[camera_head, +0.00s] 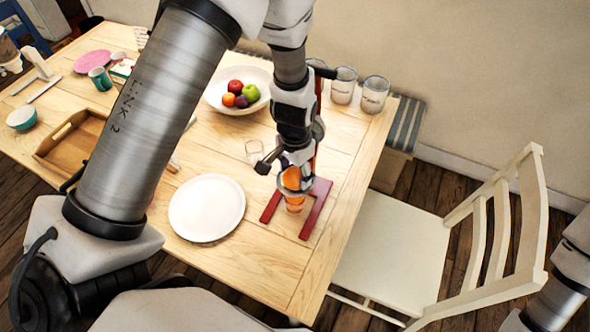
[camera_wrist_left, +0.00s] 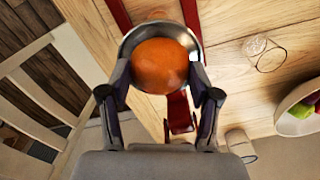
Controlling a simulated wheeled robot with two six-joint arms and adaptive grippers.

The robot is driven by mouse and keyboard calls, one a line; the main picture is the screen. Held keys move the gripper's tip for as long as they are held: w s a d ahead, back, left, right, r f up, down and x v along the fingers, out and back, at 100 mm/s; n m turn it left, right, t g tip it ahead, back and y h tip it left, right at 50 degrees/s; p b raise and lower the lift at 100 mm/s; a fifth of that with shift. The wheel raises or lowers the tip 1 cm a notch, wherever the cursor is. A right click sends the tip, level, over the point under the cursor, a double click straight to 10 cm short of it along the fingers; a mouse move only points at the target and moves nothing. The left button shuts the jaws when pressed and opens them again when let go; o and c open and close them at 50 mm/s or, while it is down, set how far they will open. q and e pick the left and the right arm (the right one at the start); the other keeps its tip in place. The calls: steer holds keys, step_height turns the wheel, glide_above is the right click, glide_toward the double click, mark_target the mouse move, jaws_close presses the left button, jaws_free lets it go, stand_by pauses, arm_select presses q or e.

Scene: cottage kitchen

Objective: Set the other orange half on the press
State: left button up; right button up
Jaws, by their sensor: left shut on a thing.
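The orange half (camera_head: 291,178) is between the fingers of my left gripper (camera_head: 285,167), at the metal cup of the red press (camera_head: 319,207). In the left wrist view the orange half (camera_wrist_left: 160,66) shows its rounded skin. The fingertips of my left gripper (camera_wrist_left: 160,78) are on either side of it, and the metal cup's rim (camera_wrist_left: 128,43) rings it. Whether it rests on the cup cannot be told. A glass with orange contents (camera_head: 295,206) stands under the cup. Part of my right arm shows at the lower right; its gripper is out of view.
A white plate (camera_head: 206,208) lies left of the press. An empty glass (camera_head: 254,151) and a fruit bowl (camera_head: 215,97) stand behind it. Several jars (camera_head: 375,95) line the back edge. A wooden tray (camera_head: 62,145) is at left. A white chair (camera_head: 400,250) stands right of the table.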

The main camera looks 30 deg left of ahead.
mark_target(295, 172)
arm_select(q)
steer(key=shift+f, duration=0.3)
steer(key=o, duration=0.5)
steer(key=shift+r, duration=0.1)
step_height(295, 172, up, 11)
steer(key=p, duration=0.9)
